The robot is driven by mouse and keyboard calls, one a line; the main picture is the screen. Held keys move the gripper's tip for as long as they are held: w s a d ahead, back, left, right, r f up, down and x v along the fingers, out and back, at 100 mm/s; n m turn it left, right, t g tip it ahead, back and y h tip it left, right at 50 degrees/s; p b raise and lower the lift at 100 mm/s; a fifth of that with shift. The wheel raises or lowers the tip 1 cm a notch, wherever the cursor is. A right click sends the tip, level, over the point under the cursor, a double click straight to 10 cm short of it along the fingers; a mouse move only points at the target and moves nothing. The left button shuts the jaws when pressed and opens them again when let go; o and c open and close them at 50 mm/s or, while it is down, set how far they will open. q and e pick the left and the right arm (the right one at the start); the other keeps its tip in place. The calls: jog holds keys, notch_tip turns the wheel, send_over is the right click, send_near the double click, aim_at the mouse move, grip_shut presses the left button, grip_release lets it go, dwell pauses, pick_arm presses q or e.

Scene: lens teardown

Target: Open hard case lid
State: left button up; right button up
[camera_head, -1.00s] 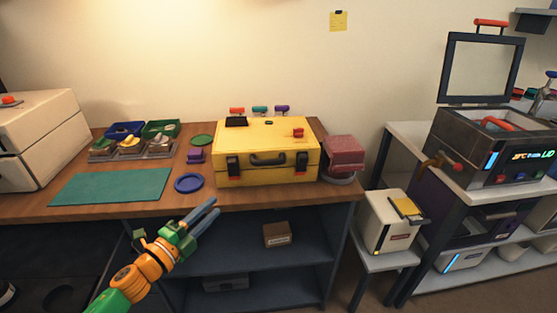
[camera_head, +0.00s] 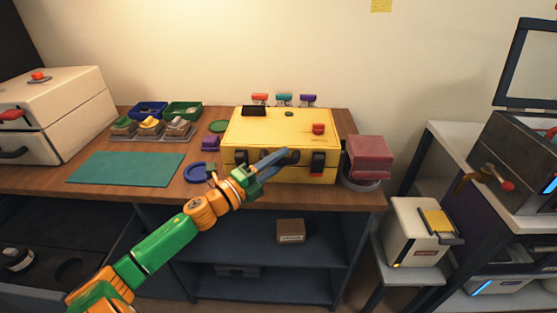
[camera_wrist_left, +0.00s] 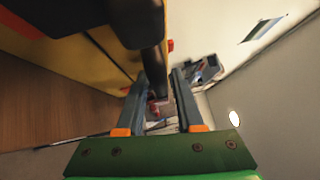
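The yellow hard case (camera_head: 280,128) stands on the wooden workbench with its lid down. Its front has dark latches (camera_head: 318,163) and a dark carry handle (camera_head: 293,157). My left gripper (camera_head: 285,159) reaches across the case's front at the handle and hides part of the handle and the left latch area. In the left wrist view the two fingers (camera_wrist_left: 160,82) are apart, with a dark bar that looks like the handle (camera_wrist_left: 153,65) near the tips. I cannot tell whether they touch it. My right gripper is not in view.
A teal mat (camera_head: 125,168), a blue round dish (camera_head: 198,173) and small parts trays (camera_head: 152,131) lie left of the case. A red block on a grey round base (camera_head: 368,160) stands close on its right. Small colored-top items stand behind it. Shelves lie below the bench (camera_head: 335,215).

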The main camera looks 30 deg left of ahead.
pick_arm(q)
grip_shut()
dwell(1.4)
